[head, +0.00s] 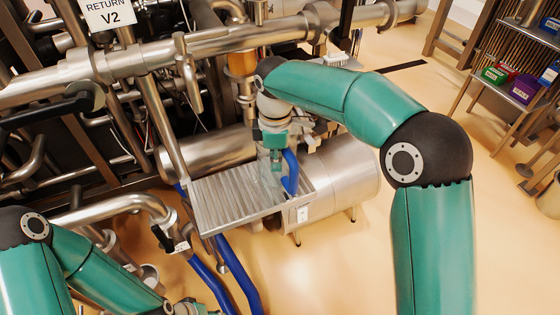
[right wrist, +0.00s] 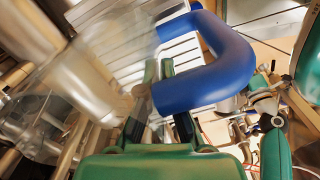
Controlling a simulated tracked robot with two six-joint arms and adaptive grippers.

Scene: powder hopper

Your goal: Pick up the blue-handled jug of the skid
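The jug (head: 268,172) is clear, with a thick blue handle (head: 290,172) on its right side. It is at the ribbed metal shelf (head: 225,205). My right gripper (head: 277,158) points down at the jug, close to the handle. In the right wrist view the blue handle (right wrist: 225,70) crosses in front of part of the right gripper's fingers (right wrist: 159,85), and the see-through jug body lies to the left. The handle hides part of one finger, so whether they grip anything is unclear. My left gripper (head: 195,308) is partly cut off at the bottom edge.
Steel pipes (head: 180,45) and frame bars crowd the space behind and left of the shelf. A steel tank (head: 340,172) stands right of it. Blue hoses (head: 235,275) run below. A rack with coloured boxes (head: 525,88) stands at far right.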

